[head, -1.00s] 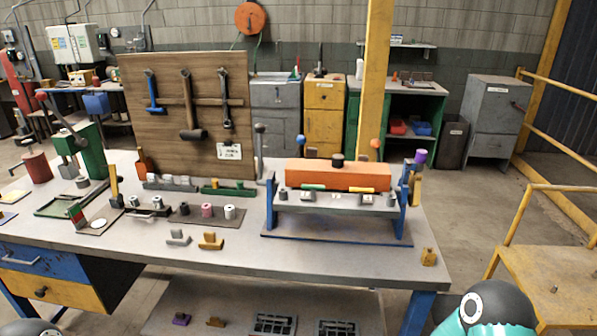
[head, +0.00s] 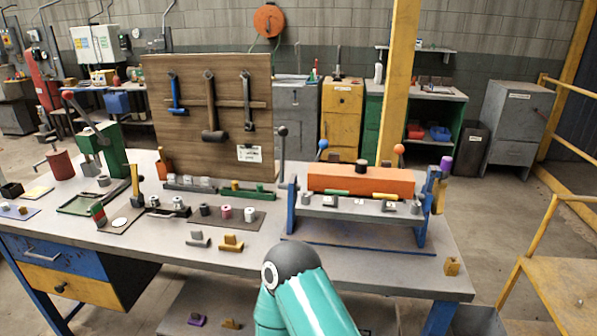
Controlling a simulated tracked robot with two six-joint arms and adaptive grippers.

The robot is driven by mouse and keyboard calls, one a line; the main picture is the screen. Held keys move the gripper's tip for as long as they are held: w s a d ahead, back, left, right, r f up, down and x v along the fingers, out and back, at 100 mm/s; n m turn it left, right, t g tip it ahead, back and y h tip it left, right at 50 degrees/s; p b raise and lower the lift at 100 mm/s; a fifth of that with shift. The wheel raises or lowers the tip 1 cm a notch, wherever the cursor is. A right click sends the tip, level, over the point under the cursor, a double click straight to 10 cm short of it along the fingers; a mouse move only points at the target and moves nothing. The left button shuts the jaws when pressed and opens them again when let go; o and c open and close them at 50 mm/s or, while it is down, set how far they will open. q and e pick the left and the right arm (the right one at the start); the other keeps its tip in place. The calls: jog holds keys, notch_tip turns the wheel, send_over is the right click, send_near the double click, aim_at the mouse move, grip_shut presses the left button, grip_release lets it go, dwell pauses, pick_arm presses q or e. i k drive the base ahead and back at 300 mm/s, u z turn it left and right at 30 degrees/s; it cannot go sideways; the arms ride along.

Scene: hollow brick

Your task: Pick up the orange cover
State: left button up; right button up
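The orange cover (head: 358,182) is a long orange block with a dark round knob (head: 361,168) on top. It lies across the back of a blue-legged fixture (head: 288,224) on the right part of the workbench (head: 200,259). A teal and black link of one of my arms shows at the bottom middle, in front of the bench and apart from the cover. Neither gripper shows in the head view.
A wooden tool board (head: 163,115) stands behind the bench's middle. A green press (head: 112,158) is at the left. A yellow block (head: 452,266) sits at the right front corner. Small parts lie between press and fixture. The bench front is mostly clear.

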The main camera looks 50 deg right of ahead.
aim_at(359, 178)
jog(key=k, duration=1.2)
jog(key=z, duration=0.8)
jog(key=i, duration=0.95)
jog(key=z, duration=0.05)
